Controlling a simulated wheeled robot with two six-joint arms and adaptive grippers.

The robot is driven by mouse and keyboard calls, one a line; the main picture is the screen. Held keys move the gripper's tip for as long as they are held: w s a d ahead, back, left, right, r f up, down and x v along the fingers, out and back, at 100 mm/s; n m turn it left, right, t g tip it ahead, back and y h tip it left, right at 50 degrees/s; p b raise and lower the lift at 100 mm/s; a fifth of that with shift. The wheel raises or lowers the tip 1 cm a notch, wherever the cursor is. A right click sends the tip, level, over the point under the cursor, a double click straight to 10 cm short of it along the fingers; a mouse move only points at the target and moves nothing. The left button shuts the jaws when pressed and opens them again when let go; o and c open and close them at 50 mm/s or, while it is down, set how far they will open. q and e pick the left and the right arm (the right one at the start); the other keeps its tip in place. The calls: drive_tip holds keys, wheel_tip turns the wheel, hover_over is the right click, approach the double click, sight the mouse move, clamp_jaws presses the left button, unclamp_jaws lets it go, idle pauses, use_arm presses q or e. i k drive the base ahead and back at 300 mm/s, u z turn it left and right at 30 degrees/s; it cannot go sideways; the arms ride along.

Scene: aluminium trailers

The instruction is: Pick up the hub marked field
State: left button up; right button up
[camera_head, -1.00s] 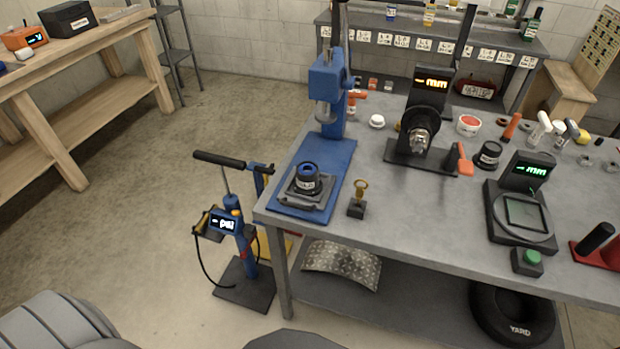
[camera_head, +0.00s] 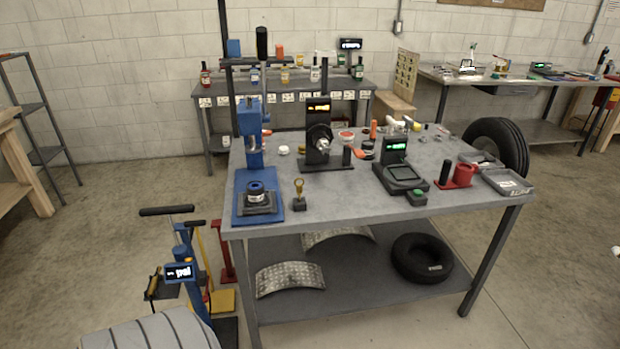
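A black hub-like part with a pale label (camera_head: 257,192) sits upright on the base of the blue press at the left end of the grey workbench (camera_head: 330,205). A second small black cylindrical part (camera_head: 368,149) stands farther back, right of the black spindle device. Their labels are too small to read, so I cannot tell which is marked field. Neither of my grippers is in view.
The blue press (camera_head: 250,135), black spindle device (camera_head: 318,145) and scale with green display (camera_head: 400,178) stand on the bench. A blue jack (camera_head: 185,255) is left of it. A tyre (camera_head: 422,258) lies on the lower shelf. Open floor lies at right.

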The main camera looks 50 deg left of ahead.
sight(257, 198)
drive_tip(key=z, duration=0.1)
drive_tip(key=i, duration=1.8)
drive_tip(key=u, duration=1.65)
drive_tip(key=i, duration=0.95)
drive_tip(key=u, duration=1.05)
